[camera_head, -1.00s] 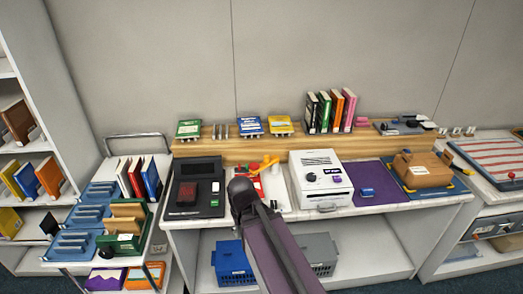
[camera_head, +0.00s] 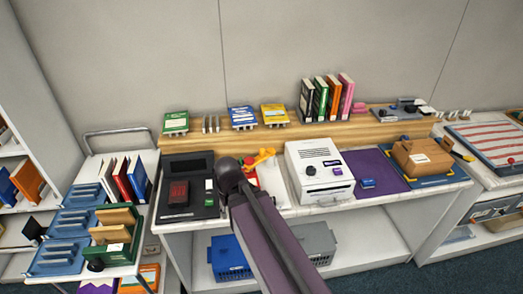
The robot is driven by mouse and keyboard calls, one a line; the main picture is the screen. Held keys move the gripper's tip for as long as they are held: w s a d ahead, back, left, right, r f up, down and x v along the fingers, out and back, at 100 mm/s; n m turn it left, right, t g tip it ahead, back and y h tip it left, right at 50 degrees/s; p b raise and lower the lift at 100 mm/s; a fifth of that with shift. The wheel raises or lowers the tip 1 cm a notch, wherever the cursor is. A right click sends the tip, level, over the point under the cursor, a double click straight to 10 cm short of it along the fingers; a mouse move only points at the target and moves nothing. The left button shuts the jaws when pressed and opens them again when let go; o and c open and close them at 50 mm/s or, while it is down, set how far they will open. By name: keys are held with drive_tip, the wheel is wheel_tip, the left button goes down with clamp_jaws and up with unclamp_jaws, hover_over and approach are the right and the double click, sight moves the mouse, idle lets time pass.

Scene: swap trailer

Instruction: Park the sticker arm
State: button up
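A small orange-yellow piece with red parts (camera_head: 264,157) stands on the worktop between the black device and the white machine. It may be the sticker arm, but it is small and partly hidden by my arm, so I cannot tell its pose. A white sheet or plate (camera_head: 273,184) lies in front of it. My purple arm link with its dark rounded joint reaches up from the bottom middle, across the worktop's front edge. My gripper does not show; whether it holds anything is hidden.
A black device with a dark red display (camera_head: 178,192) is left of my arm. The white machine (camera_head: 321,170), a purple mat (camera_head: 378,166) and a cardboard box (camera_head: 421,157) are to the right. Books stand on the wooden ledge (camera_head: 215,143). A cart (camera_head: 72,218) stands left.

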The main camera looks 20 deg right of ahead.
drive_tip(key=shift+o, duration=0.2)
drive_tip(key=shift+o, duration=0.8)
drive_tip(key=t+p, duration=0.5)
drive_tip(key=p, duration=0.5)
approach(263, 150)
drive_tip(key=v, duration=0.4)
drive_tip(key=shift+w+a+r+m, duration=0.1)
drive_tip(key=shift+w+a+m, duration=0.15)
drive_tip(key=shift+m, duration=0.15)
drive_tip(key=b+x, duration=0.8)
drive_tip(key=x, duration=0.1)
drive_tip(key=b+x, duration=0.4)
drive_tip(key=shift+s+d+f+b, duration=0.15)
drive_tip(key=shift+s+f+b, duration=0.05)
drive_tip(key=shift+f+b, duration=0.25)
